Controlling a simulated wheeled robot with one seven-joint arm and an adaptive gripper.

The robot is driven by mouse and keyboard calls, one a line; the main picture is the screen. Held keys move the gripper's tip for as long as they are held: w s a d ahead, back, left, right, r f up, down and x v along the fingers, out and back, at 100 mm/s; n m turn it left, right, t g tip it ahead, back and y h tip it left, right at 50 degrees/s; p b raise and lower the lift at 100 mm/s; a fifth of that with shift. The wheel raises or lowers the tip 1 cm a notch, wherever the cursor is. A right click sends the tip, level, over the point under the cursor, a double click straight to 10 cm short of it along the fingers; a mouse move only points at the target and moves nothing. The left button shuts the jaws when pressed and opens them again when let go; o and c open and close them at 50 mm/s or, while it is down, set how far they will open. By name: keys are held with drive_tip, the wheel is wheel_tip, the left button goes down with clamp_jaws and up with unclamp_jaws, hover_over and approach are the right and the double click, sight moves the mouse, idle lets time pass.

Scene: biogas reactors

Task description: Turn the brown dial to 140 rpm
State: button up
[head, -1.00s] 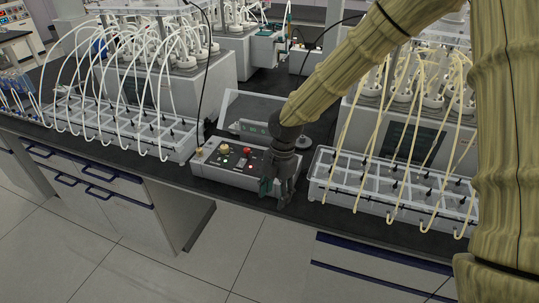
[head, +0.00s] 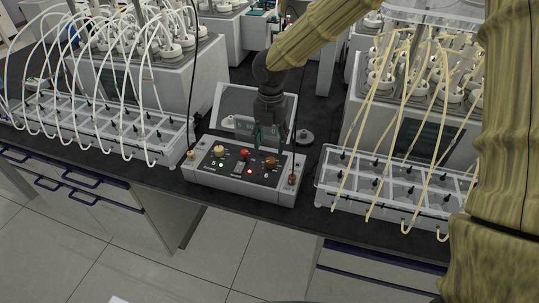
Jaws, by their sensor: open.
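A grey control box (head: 240,187) with a dark sloped panel sits near the front edge of the black bench. The brown dial (head: 270,162) is on the right part of the panel, to the right of a red knob (head: 244,153) and a beige knob (head: 219,151). The rpm marks and the dial's setting are too small to read. My gripper (head: 267,143) is open and points down, just above and behind the brown dial in the picture. I cannot tell whether its fingers touch the panel. It holds nothing that I can see.
A tilted grey panel (head: 230,97) stands behind the box. A clear tray with white tubes (head: 90,135) is on the left; another with yellowish tubes (head: 395,190) is on the right. A round grey disc (head: 304,138) lies near the gripper. A thin dark cable hangs at the left.

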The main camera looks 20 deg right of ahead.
sight(271, 160)
drive_tip(key=shift+f+p, duration=0.65)
drive_tip(key=shift+f, duration=3.3)
drive_tip(key=shift+c, duration=0.3)
drive_tip(key=c, duration=1)
